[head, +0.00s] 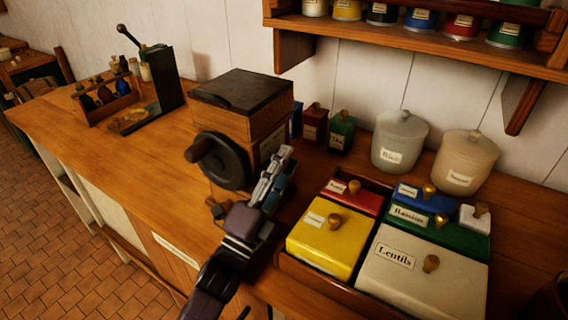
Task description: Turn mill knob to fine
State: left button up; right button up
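The mill (240,122) is a wooden box with a dark lid, standing on the wooden counter. A black wheel (222,160) with a dark handle (200,148) is on its front left face. A pale label shows partly on its right face. My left gripper (279,165) is up against the mill's right face in the picture, fingers pointing up at the label area. It covers much of that face, and I cannot make out the mill knob. Whether the fingers are apart or touching something is unclear. My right gripper is not in view.
A tray (314,281) of lidded boxes, with a yellow box (325,240) nearest, stands close right of my gripper. Red and green tins (341,132) and two pale jars (400,142) stand behind. A shelf (430,40) overhangs the back.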

pick_arm(q)
jog(key=shift+o, duration=0.5)
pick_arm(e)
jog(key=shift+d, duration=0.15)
pick_arm(q)
jog(key=s+a+f, duration=0.2)
jog(key=s+a, duration=0.7)
jog(key=s, duration=0.4)
jog(key=shift+s+a, duration=0.2)
jog(key=shift+a, duration=0.15)
jog(key=shift+f, duration=0.1)
